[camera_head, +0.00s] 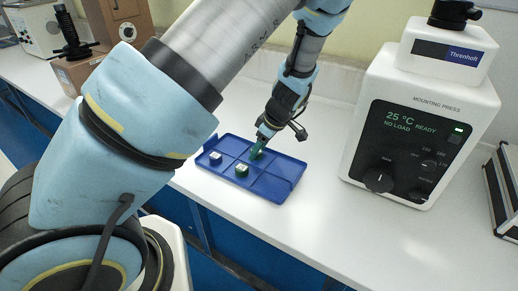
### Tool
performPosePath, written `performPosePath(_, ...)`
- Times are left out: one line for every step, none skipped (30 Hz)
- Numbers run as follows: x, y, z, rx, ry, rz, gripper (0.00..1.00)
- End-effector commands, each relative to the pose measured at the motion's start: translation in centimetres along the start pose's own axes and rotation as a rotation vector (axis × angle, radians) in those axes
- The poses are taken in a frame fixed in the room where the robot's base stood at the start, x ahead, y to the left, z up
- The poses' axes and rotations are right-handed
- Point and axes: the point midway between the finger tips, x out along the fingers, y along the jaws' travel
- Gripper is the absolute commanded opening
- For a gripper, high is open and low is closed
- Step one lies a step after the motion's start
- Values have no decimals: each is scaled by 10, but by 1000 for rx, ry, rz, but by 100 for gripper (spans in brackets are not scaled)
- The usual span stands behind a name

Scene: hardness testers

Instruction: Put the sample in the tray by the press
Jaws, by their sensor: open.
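The blue tray (273,188) lies on the white bench beside the mounting press (415,125). It is divided into compartments. A small whitish sample (215,158) sits in a left compartment. A green sample with a pale top (242,170) sits in a front middle compartment. My gripper (259,146) points down over the back middle part of the tray and is open. Something green shows at its fingertips, low over the tray; I cannot tell whether it is a sample or part of the fingers, or whether it touches the tray floor.
The press stands right of the tray, with its display reading 25 °C, no load, ready. A dark-edged case (507,190) is at the far right. Brown and white testers (85,65) stand at the back left. Bench in front of the press is clear.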

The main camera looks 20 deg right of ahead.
Motion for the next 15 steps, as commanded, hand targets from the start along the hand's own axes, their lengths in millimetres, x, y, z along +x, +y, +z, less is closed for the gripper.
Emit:
performPosePath(-2,0,-1,0,0,0,59)
performPosePath(-4,0,-2,0,0,1,59)
performPosePath(-5,1,0,0,0,2,59)
performPosePath(-8,1,0,0,0,3,59)
performPosePath(-11,1,0,0,0,3,59)
performPosePath(-18,1,0,0,-1,4,59)
performPosePath(-23,1,1,1,-1,5,59)
performPosePath(-28,1,1,0,-2,5,59)
performPosePath(-37,2,1,1,-1,7,59)
performPosePath(-43,2,1,1,-1,6,59)
performPosePath(-50,2,1,0,-2,7,59)
performPosePath(-59,2,1,2,-2,7,59)
performPosePath(-65,2,1,1,-2,6,59)
performPosePath(-72,1,1,1,-2,7,59)
performPosePath(-80,1,1,1,-2,5,59)
